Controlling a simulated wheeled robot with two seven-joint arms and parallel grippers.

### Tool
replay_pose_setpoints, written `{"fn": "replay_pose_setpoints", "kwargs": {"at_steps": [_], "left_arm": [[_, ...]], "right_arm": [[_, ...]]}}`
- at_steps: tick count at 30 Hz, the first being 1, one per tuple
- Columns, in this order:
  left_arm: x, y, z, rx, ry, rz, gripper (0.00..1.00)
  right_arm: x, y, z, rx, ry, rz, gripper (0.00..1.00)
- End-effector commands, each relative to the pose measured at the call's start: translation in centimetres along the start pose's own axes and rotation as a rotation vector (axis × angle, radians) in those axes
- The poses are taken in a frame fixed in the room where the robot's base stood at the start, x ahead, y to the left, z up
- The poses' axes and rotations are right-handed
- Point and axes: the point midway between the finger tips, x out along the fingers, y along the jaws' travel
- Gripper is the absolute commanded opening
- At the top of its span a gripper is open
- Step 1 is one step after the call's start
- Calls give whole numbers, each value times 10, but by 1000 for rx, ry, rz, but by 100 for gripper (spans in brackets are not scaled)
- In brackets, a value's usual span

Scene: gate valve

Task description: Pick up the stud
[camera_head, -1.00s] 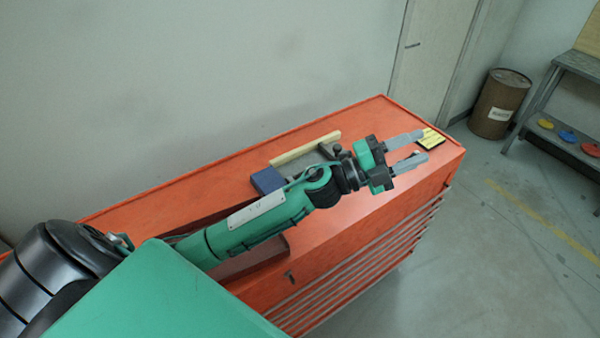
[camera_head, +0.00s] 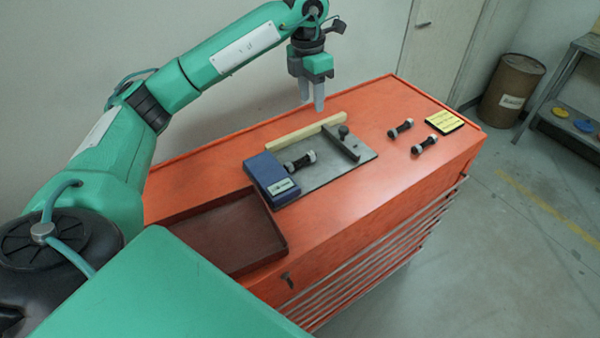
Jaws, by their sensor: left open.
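Three dark studs with pale nuts at their ends are in view. One stud (camera_head: 300,162) lies on the grey plate next to the blue block. Two more lie on the bare orange top at the right: one stud (camera_head: 400,128) farther back and another stud (camera_head: 424,145) nearer the front edge. My left gripper (camera_head: 312,104) points down above the back of the cabinet, behind the cream strip. It is open and empty, apart from all the studs. My right gripper does not show.
The orange cabinet (camera_head: 205,185) carries a grey plate (camera_head: 325,178) with a cream strip (camera_head: 300,132), a dark bar (camera_head: 341,146) and a blue block (camera_head: 271,178). A brown tray (camera_head: 235,235) is at front left. A yellow-black pad (camera_head: 444,122) lies at the right end.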

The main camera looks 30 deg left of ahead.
Motion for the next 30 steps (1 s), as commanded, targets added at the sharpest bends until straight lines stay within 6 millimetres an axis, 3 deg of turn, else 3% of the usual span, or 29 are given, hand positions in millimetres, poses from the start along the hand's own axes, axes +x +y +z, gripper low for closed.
{"fn": "replay_pose_setpoints", "kwargs": {"at_steps": [1,3,10,17,24,30], "left_arm": [[25,7,-4,-10,11,18,43],[38,14,-8,-21,24,37,43],[64,24,-15,-37,45,66,43],[78,27,-17,-41,52,70,43],[123,29,-21,-40,53,69,43],[148,31,-21,-40,50,70,43]], "right_arm": [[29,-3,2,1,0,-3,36],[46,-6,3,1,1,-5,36],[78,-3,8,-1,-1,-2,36],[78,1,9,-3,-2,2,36],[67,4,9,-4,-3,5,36],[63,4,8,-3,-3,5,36]]}}
